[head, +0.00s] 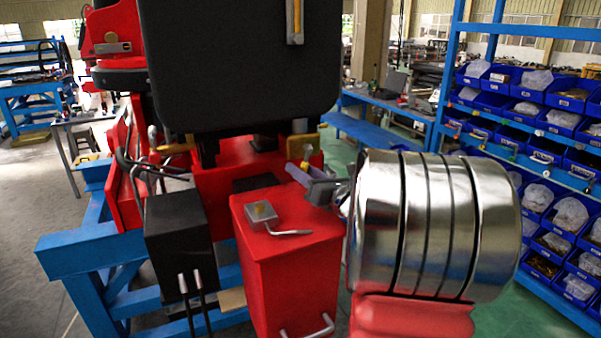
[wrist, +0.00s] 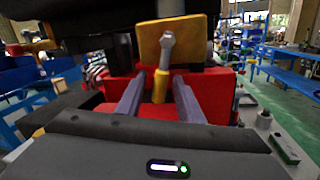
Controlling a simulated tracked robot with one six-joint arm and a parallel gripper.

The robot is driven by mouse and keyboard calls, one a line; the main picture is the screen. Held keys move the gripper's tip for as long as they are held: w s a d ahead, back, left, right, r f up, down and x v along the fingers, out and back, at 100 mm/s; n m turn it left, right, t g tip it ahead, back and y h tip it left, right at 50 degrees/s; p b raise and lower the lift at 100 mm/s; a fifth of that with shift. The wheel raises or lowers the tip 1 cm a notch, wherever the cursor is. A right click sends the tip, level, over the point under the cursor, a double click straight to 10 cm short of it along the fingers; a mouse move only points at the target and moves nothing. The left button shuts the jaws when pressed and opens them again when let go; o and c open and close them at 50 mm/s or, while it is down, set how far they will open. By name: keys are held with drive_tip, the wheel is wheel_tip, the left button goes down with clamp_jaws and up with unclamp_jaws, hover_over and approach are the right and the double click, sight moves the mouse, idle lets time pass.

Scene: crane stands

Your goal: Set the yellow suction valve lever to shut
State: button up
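The yellow suction valve lever (wrist: 160,86) shows in the wrist view as a yellow grip on a grey metal stem, hanging down in front of a yellow block (wrist: 189,45). My gripper (wrist: 159,88) is open. Its two grey-purple fingers stand left and right of the lever, with a gap visible on each side. In the head view my gripper (head: 298,170) points at the yellow block (head: 292,145) beneath the black seat. The lever is small there, and the fingers partly hide it.
A red box (head: 290,260) with a grey switch plate and bent handle stands left of my arm. A black box (head: 180,245) with levers is further left. The big black seat (head: 240,60) hangs above. Blue shelving with bins (head: 540,150) stands on the right.

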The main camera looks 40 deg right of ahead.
drive_tip(key=shift+s, duration=0.55)
drive_tip(key=s+a, duration=0.1)
drive_tip(key=s, duration=1.1)
drive_tip(key=shift+s+a+f, duration=0.2)
drive_tip(key=shift+s+f, duration=0.1)
drive_tip(key=shift+f, duration=0.1)
drive_tip(key=shift+c, duration=0.4)
